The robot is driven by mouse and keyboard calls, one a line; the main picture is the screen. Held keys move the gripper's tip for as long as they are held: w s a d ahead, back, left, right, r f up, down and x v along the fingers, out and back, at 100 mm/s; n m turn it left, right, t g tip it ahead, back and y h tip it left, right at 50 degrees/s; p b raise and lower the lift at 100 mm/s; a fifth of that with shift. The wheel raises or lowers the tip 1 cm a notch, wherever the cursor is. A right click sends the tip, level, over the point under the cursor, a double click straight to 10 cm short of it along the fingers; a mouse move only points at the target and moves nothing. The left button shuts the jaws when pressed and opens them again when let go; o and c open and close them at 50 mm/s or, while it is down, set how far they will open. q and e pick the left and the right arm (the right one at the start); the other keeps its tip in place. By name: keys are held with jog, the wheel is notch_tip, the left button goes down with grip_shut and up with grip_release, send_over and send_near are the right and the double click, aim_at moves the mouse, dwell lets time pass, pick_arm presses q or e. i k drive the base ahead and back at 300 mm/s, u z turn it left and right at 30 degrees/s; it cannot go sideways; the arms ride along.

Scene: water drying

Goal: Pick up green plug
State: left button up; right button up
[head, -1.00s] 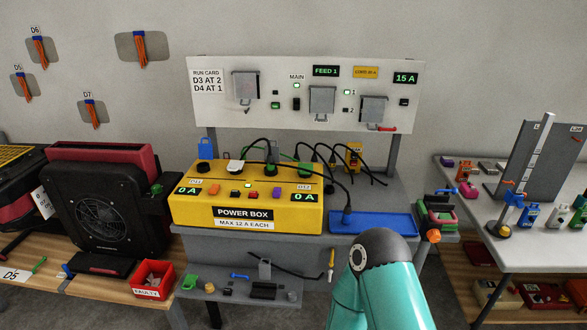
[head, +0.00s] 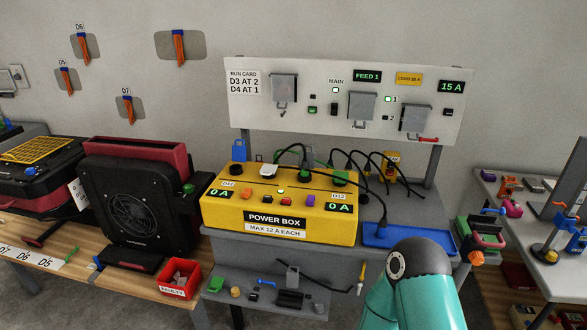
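A green plug (head: 341,178) sits at the top right of the yellow power box (head: 276,232), with a black cable close by. Another small green piece (head: 189,188) shows at the right edge of the black fan unit, and a green block (head: 215,284) lies on the low grey shelf. I cannot tell from this view which of these the task means. Neither gripper shows. Only a teal arm link of mine with a dark joint is in view at the lower right.
A white plug (head: 268,171) and a black plug (head: 236,168) are on the power box. Black cables loop behind it toward a blue tray (head: 410,239). A red bin (head: 179,280) stands at lower left. A panel (head: 345,125) rises behind, and a side table (head: 550,274) is at right.

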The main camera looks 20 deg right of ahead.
aim_at(305, 164)
jog(key=i, duration=0.85)
jog(key=z, duration=0.05)
